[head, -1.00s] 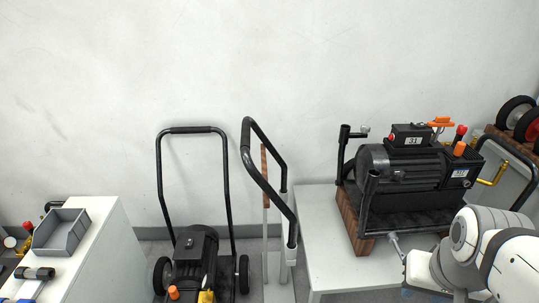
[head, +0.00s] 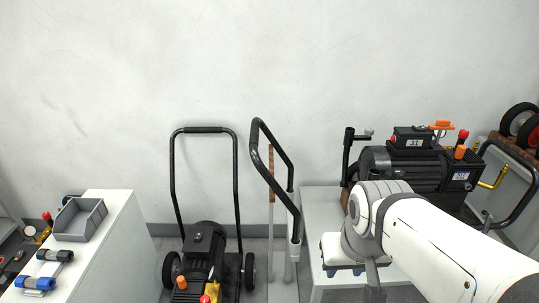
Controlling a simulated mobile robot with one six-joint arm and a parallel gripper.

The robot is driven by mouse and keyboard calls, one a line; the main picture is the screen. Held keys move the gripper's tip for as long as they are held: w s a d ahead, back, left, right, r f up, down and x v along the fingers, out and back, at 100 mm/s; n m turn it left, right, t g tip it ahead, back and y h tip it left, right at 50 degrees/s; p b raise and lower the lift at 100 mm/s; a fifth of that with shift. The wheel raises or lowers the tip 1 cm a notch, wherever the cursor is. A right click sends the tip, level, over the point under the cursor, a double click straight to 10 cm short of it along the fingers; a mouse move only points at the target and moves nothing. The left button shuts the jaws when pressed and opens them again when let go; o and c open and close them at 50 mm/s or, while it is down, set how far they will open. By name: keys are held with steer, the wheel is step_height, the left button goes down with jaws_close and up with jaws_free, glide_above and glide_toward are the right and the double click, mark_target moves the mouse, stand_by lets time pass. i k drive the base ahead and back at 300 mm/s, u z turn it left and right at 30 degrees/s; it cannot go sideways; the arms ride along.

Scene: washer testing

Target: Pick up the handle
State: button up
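A loose black bent-tube handle (head: 274,174) with a thicker grip hangs upright on a pale stand in the middle of the head view. Another black handle (head: 204,130) is fitted to the wheeled washer on the floor, to its left. My gripper (head: 373,290) is at the lower right, to the right of and below the loose handle, and apart from it in the picture. It points down, and its fingertips are mostly cut off or hidden, so I cannot tell whether it is open.
A motor-pump unit (head: 417,165) sits on a white table (head: 318,225) behind my arm. A white cabinet (head: 112,240) at the left carries a grey tray (head: 80,219) and small cylindrical parts (head: 38,283). Wheels (head: 520,120) show at the far right. The wall stands close behind everything.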

mark_target(257, 123)
steer(key=z, duration=0.05)
steer(key=i, duration=1)
steer(key=u, duration=0.05)
